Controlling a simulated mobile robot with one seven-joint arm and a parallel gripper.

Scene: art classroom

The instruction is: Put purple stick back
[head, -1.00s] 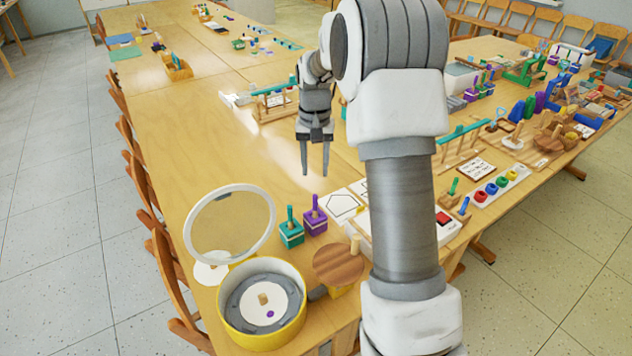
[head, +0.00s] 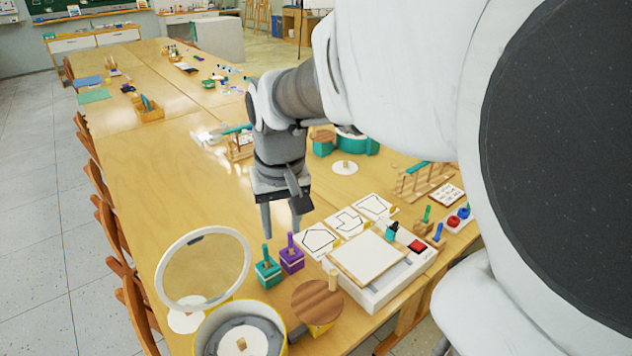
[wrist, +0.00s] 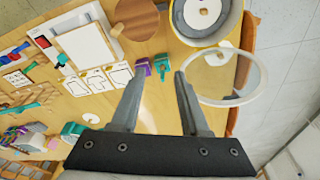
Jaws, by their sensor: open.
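A purple block with an upright purple stick (head: 291,254) stands on the table in the head view, right beside a teal block with a teal stick (head: 267,268). The purple one also shows in the wrist view (wrist: 143,69), with the teal one (wrist: 161,66) next to it. My gripper (head: 282,229) points down above the table, just behind these two blocks in the head view, apart from them. Its fingers are spread in the wrist view (wrist: 155,82), with nothing between them. The lower part of the purple stick merges with its block.
A round-framed lid (head: 203,231) and a round pot (head: 204,345) stand left and in front of the blocks. A wooden disc (head: 315,300) is at right front. Shape cards (head: 349,222) and a white tray (head: 388,290) lie right.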

